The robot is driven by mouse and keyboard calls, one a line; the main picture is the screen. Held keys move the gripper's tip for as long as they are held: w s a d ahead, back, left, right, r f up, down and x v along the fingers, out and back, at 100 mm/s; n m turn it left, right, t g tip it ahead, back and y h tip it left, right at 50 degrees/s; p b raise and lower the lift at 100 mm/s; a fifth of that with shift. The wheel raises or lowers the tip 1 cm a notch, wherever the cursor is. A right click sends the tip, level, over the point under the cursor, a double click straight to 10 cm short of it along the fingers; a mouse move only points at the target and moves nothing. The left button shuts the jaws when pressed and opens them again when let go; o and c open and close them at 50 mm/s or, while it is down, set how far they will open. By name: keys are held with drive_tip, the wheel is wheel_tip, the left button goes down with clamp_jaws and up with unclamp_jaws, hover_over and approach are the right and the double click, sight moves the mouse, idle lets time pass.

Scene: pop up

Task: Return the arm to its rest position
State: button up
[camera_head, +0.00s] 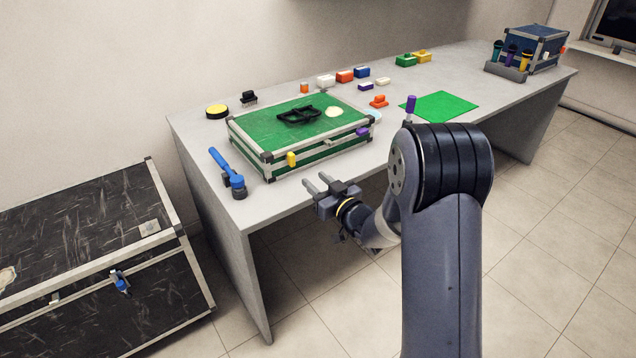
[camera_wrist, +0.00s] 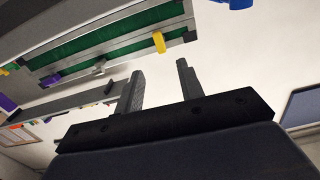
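My gripper (camera_head: 319,184) is in front of the table's near edge, just off the front of the green case. It also shows in the wrist view (camera_wrist: 158,82), where its two fingers stand apart with nothing between them. My arm rises at the right of the head view and bends at a dark elbow, with the forearm reaching left toward the table. The wrist view appears tilted.
A green case (camera_head: 270,135) with a yellow latch (camera_head: 291,159) lies on the grey table (camera_head: 270,197). A blue-handled tool (camera_head: 228,172) lies left of it. A black chest (camera_head: 95,230) stands at lower left. A green mat (camera_head: 440,106) lies behind my elbow.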

sight(293, 160)
drive_tip(key=x, duration=1.1)
drive_tip(key=shift+s, duration=0.1)
drive_tip(key=shift+s+d, duration=0.1)
idle(0.4)
